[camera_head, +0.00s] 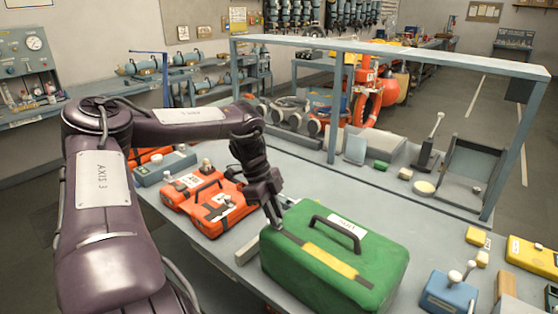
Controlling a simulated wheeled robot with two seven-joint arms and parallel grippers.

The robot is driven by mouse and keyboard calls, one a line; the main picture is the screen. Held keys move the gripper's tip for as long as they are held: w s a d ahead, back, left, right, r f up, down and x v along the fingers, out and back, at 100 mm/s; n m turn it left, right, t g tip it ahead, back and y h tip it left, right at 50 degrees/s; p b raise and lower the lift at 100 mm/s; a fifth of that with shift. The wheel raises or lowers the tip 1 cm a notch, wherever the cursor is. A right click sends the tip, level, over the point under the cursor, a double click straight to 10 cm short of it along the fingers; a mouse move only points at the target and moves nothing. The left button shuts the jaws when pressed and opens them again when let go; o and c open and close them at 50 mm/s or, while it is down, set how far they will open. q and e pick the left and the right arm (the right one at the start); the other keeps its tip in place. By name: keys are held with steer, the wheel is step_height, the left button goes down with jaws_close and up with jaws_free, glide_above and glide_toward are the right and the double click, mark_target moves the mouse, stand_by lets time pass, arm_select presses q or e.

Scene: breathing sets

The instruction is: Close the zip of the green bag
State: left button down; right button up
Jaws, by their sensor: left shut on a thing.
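The green bag (345,274) stands upright on the grey workbench, with a dark carry handle (335,230) and a white label on its top. A yellow strip (318,254) runs along the top beside the handle, with a dark stretch at its left end. My left gripper (276,221) comes down from above at the bag's far left top corner. It is shut on the zip pull there; the pull itself is too small and covered to make out. My right gripper is not in view.
Orange cases (207,197) lie on the workbench (215,250) left of the bag. A grey frame (400,50) spans the bench behind. A blue device (450,290) and yellow boxes (531,255) are at the right. The bench behind the bag is partly clear.

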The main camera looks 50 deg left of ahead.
arm_select(q)
steer(key=shift+a+r, duration=0.1)
steer(key=shift+a, duration=0.05)
steer(key=c, duration=1.3)
jaws_free()
steer(key=shift+a, duration=0.1)
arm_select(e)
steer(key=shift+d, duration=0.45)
arm_select(q)
steer(key=shift+a+r, duration=0.1)
steer(key=shift+r, duration=0.15)
steer(key=b+v, duration=0.1)
steer(key=v, duration=0.6)
steer(key=shift+b, duration=0.3)
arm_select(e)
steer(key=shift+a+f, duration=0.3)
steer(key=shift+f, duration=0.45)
arm_select(q)
steer(key=shift+r, duration=0.1)
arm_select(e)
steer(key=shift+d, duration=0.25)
arm_select(q)
steer(key=shift+s, duration=0.1)
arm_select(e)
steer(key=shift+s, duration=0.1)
